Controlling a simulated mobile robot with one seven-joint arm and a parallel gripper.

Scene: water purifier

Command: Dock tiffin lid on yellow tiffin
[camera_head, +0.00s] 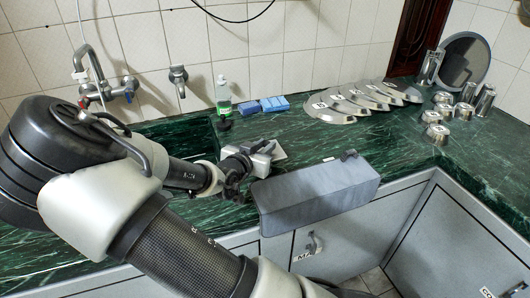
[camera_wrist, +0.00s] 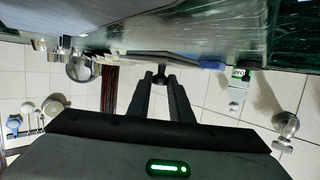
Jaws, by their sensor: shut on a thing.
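My gripper (camera_wrist: 163,82) shows in the wrist view as two dark fingers, close together at the tips. They are shut on a small dark knob (camera_wrist: 161,73). A thin, dark, flat piece (camera_wrist: 195,57), seen nearly edge-on, adjoins the knob; it looks like the tiffin lid. In the head view my arm reaches over the counter's front part, and the fingers' grip cannot be made out there. I see no yellow tiffin in either view.
A grey box-like shape (camera_head: 315,195) sits at the counter's front edge. Metal tumblers (camera_head: 466,92) and a round plate (camera_head: 465,58) stand at the right. A green bottle (camera_head: 223,95) and blue sponges (camera_head: 272,104) are near the wall.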

